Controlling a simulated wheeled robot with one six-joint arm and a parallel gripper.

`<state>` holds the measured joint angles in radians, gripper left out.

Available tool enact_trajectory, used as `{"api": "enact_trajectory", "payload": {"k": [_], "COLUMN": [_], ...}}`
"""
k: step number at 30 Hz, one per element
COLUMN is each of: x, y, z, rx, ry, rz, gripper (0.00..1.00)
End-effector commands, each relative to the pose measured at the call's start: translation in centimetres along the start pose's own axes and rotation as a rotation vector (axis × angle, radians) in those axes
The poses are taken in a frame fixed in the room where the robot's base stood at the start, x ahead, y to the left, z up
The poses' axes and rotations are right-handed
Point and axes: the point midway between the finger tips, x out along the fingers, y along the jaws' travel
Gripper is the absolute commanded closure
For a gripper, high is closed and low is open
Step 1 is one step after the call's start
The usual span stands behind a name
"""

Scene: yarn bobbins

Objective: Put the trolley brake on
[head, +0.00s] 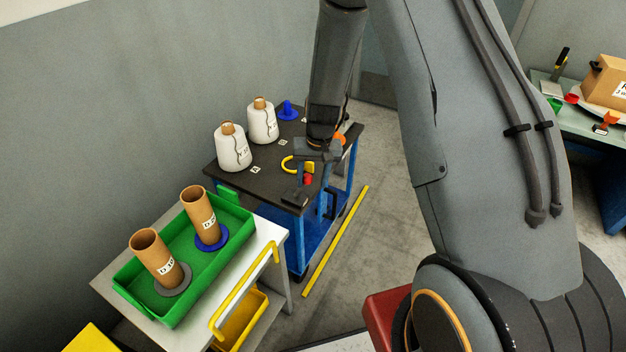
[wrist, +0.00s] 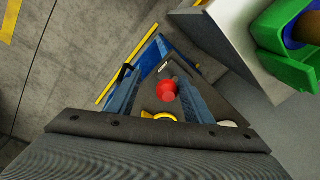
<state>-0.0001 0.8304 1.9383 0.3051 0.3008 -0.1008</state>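The blue trolley (head: 270,179) has a dark top and stands against the grey wall. A red round knob (head: 308,179) shows at its near right corner, below my gripper. The knob (wrist: 166,91) also shows in the wrist view, between my two fingers. My gripper (head: 309,198) points down at that corner, its fingers spread apart with nothing seen held. I cannot tell whether either finger touches the knob. The knob's lever or mount is hidden, so the brake's position cannot be told.
Two white yarn bobbins (head: 232,152), a blue cone (head: 288,111) and a yellow hook-shaped piece (head: 289,161) are on the trolley top. A pale cart (head: 262,236) with a green tray (head: 185,308) of cardboard tubes stands in front. A yellow floor line (head: 336,240) runs along the right; floor there is clear.

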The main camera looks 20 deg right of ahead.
Motion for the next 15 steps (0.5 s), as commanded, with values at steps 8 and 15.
{"api": "enact_trajectory", "payload": {"k": [8, 15], "x": [-0.2, -2.6], "y": [0.0, 0.1], "z": [-0.1, -0.2], "rx": [0.001, 0.002], "ry": [0.003, 0.005], "rz": [-0.001, -0.001], "gripper": [0.54, 0.54]}}
